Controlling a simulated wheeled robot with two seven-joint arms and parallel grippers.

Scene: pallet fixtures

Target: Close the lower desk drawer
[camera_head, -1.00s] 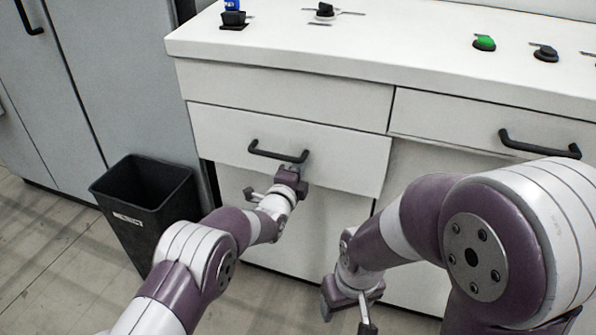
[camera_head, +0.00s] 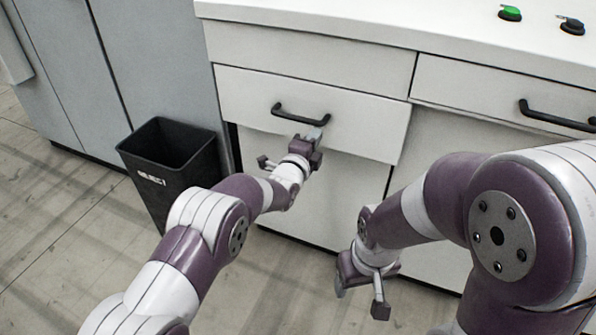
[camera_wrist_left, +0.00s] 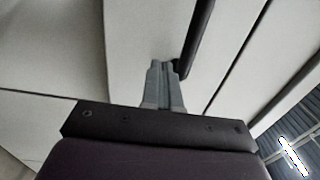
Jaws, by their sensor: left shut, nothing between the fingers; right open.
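The lower desk drawer (camera_head: 345,119) is a white front with a black bar handle (camera_head: 300,114), below a plain white upper panel. It sticks out a little from the desk, its lower edge standing proud of the panel below. My left gripper (camera_head: 316,134) is shut and empty, its fingertips at the drawer front just below the right part of the handle. In the left wrist view the shut fingers (camera_wrist_left: 163,80) lie against or very near the white front, beside the black handle (camera_wrist_left: 195,45); contact is not certain. My right gripper (camera_head: 360,296) is open and empty, low in front of the desk.
A black bin (camera_head: 170,160) stands on the floor left of the desk, beside grey cabinets (camera_head: 150,60). Another drawer with a black handle (camera_head: 555,118) is at the right. Green (camera_head: 510,13) and black (camera_head: 571,26) buttons sit on the desktop.

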